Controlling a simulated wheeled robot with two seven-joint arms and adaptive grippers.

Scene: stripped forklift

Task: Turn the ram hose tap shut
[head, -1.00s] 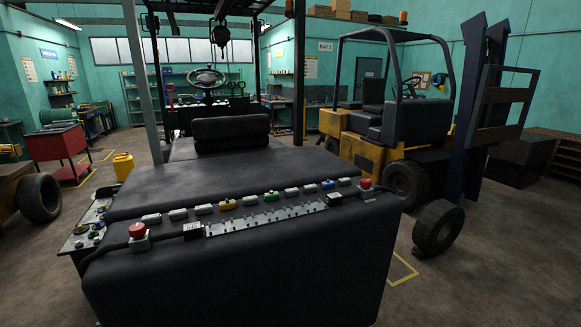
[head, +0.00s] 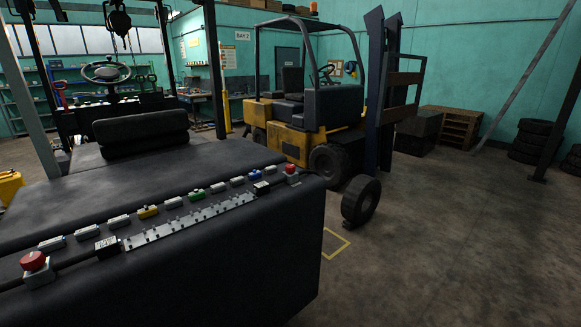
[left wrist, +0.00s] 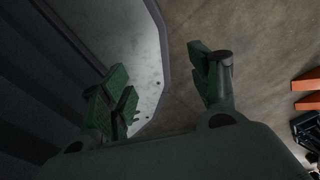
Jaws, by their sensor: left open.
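I cannot pick out a ram hose tap in either view. The stripped forklift's dark rear body (head: 200,255) fills the lower left of the head view. Along its top edge runs a row of small blocks and a metal strip (head: 190,220), with a red mushroom button (head: 34,262) at the near left end and another (head: 291,170) at the far right end. In the left wrist view my left gripper (left wrist: 165,80) is open, with nothing between its green fingers. A pale, dark-rimmed surface and floor lie beyond it. No gripper shows in the head view.
A yellow forklift (head: 285,145) with a dark mast (head: 382,95) stands behind, and a loose wheel (head: 360,200) is near the rear body's right corner. Stacked tyres (head: 535,140) are at the far right. The floor (head: 450,240) at right is open.

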